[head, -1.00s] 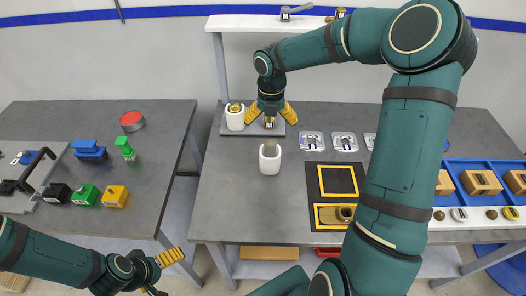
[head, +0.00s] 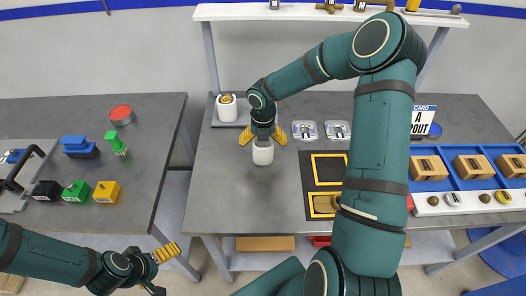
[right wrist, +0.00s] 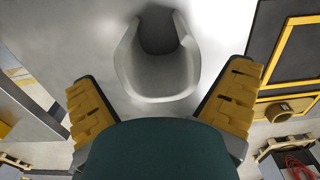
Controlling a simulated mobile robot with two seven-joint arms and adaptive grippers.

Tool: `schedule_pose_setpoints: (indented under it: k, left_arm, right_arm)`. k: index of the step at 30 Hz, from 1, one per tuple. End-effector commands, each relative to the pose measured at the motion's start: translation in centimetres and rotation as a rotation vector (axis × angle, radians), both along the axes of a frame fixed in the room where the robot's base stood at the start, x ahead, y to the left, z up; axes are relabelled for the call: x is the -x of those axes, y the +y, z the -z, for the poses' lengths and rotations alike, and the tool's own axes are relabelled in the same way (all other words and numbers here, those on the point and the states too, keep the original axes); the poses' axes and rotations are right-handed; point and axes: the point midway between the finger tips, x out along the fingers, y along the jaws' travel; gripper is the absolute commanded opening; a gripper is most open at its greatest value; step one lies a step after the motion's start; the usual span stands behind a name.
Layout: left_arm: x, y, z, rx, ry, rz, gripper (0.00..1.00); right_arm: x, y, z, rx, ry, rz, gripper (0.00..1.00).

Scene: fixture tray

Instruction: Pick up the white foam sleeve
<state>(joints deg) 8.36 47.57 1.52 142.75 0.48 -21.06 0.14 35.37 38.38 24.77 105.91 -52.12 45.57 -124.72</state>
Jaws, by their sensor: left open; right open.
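The white foam sleeve (head: 263,155) stands upright on the grey table, hollow with an open top. My right gripper (head: 263,138) is open right above it, with yellow fingers spread to either side. In the right wrist view the sleeve (right wrist: 157,75) shows as an open-ended hollow shape with a notched rim, between and beyond the fingers of the right gripper (right wrist: 160,108). My left gripper (head: 165,268) is open and empty, low at the left table's front corner.
A black mat with yellow frames (head: 328,168) lies to the right. The table's front left is clear.

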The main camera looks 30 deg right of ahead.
Motion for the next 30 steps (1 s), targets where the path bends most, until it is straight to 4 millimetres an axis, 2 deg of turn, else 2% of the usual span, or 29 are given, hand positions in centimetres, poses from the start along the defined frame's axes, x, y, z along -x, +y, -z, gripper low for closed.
schedule_pose_setpoints:
  k: [3, 9, 11, 13, 24, 26, 30]
  left_arm:
    - [0.0, 0.0, 0.1, 0.0, 0.0, 0.0, 1.0]
    - [0.0, 0.0, 0.1, 0.0, 0.0, 0.0, 1.0]
    - [0.0, 0.0, 0.1, 0.0, 0.0, 0.0, 1.0]
    - [0.0, 0.0, 0.1, 0.0, 0.0, 0.0, 1.0]
    - [0.0, 0.0, 0.0, 0.0, 0.0, 0.0, 1.0]
    - [0.0, 0.0, 0.0, 0.0, 0.0, 0.0, 1.0]
    - [0.0, 0.0, -0.3, 0.0, 0.0, 0.0, 1.0]
  right_arm:
    - [0.0, 0.0, 0.7, 0.0, -0.001, 0.002, 1.0]
    - [0.0, 0.0, 0.7, 0.0, -0.001, 0.002, 1.0]
    - [0.0, 0.0, 0.7, 0.001, -0.001, 0.002, 0.82]
    - [0.0, 0.0, 0.7, 0.001, -0.001, 0.002, 0.58]
    - [0.0, -0.1, 0.4, 0.001, -0.002, 0.001, 0.56]
    - [-0.1, -0.1, -0.1, 0.002, -0.003, 0.001, 0.56]
    - [-0.1, -0.1, -2.2, 0.002, -0.006, 0.002, 0.56]
